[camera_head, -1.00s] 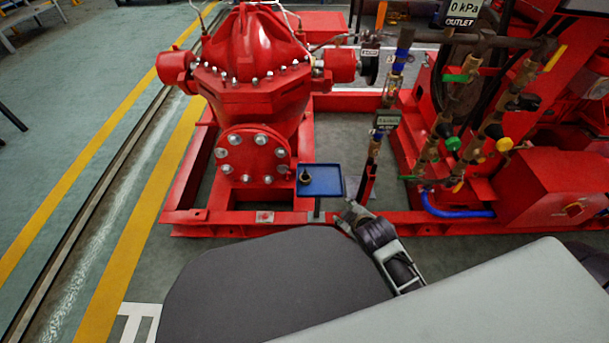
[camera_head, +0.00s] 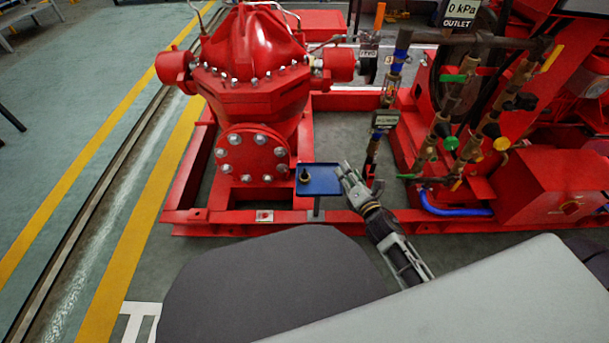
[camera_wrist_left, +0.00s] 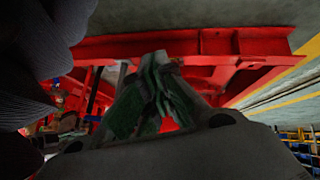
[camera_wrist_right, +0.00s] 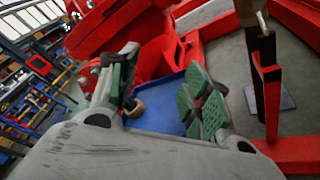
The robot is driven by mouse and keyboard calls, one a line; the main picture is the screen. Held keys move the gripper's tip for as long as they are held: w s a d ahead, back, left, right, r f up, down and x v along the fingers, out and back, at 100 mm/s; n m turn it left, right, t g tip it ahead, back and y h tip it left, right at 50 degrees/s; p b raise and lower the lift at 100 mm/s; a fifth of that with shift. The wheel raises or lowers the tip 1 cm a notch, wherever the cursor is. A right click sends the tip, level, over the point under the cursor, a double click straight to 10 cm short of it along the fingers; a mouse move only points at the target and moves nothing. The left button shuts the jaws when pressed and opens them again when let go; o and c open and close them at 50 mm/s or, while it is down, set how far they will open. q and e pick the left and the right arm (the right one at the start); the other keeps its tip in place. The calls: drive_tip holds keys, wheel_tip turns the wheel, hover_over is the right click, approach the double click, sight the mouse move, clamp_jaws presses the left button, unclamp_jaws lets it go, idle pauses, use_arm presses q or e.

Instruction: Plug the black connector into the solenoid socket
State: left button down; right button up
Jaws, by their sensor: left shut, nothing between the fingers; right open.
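The black connector (camera_head: 304,175) stands on the left part of a small blue tray (camera_head: 325,184) in the head view. In the right wrist view a tan and dark piece, likely the connector (camera_wrist_right: 134,107), shows beside the left finger over the blue tray (camera_wrist_right: 165,112). My right gripper (camera_head: 347,172) is open and empty at the tray's right edge, apart from the connector; its fingers also show in the right wrist view (camera_wrist_right: 160,95). My left gripper (camera_wrist_left: 155,85) is shut and empty, near red frame beams; it is not in the head view. I cannot make out the solenoid socket for certain.
The tray stands on a post at the red base frame (camera_head: 230,222), before the big red pump (camera_head: 255,75). Pipes with valves and a gauge (camera_head: 385,120) rise right of the tray. A blue hose (camera_head: 450,208) and red box (camera_head: 560,190) lie farther right.

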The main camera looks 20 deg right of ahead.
drive_tip(key=n+y, duration=0.1)
drive_tip(key=n, duration=0.1)
drive_tip(key=a+n+y, duration=0.1)
drive_tip(key=n, duration=0.1)
drive_tip(key=shift+w+f, duration=0.1)
drive_tip(key=shift+f, duration=0.1)
drive_tip(key=n+y, duration=0.1)
drive_tip(key=n, duration=0.1)
drive_tip(key=a+n+y, duration=0.1)
drive_tip(key=shift+a+f+n, duration=0.2)
drive_tip(key=shift+f+n, duration=0.15)
drive_tip(key=shift+n, duration=0.05)
use_arm(q)
drive_tip(key=shift+w, duration=0.15)
use_arm(e)
drive_tip(key=a+n+y, duration=0.1)
drive_tip(key=n, duration=0.1)
drive_tip(key=s+a+f+n+y, duration=0.1)
drive_tip(key=n+y, duration=0.1)
drive_tip(key=n, duration=0.1)
drive_tip(key=s+a+f+n+g+y, duration=0.1)
drive_tip(key=n, duration=0.1)
drive_tip(key=shift+s+f+n+y, duration=0.25)
drive_tip(key=shift+n+y, duration=0.05)
drive_tip(key=shift+n, duration=0.1)
drive_tip(key=shift+w, duration=0.1)
